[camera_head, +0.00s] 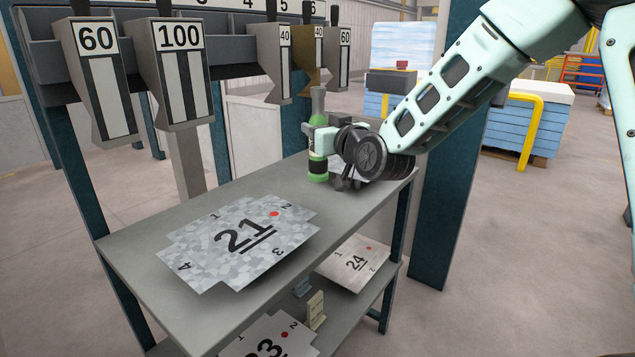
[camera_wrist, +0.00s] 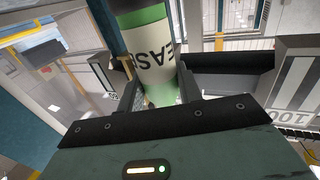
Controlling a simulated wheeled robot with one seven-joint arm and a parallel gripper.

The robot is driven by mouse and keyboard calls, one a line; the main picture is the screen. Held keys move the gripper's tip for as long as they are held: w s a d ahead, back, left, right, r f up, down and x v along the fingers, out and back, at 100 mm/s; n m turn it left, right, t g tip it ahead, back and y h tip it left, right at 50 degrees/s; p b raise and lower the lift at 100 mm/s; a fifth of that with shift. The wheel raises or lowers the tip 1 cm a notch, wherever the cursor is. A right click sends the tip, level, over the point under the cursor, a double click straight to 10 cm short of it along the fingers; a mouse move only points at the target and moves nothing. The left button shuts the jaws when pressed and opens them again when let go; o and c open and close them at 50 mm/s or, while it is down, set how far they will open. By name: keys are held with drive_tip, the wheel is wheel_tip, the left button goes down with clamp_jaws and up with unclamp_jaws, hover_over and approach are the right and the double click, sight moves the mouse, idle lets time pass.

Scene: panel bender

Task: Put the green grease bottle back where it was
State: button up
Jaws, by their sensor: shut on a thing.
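The green grease bottle (camera_head: 318,168) stands upright at the far end of the grey table (camera_head: 190,222) in the head view. My gripper (camera_head: 322,140) reaches in from the right and is shut on the bottle's middle. In the wrist view the bottle (camera_wrist: 150,55) shows its green and white label with part of the word "GREASE", between the two dark fingers of my gripper (camera_wrist: 160,90). The bottle's base is at or just above the table top; I cannot tell whether it touches.
A flat sheet marked 21 (camera_head: 240,240) lies on the table top. A sheet marked 24 (camera_head: 354,262) lies on the lower shelf. Numbered bender tools (camera_head: 180,75) hang from a rack behind the table. A dark blue post (camera_head: 450,190) stands right of the table.

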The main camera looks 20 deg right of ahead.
sight(323, 161)
drive_tip(key=shift+f+b, duration=0.45)
drive_tip(key=shift+f, duration=2.9)
drive_tip(key=shift+f, duration=0.2)
drive_tip(key=o, duration=1.1)
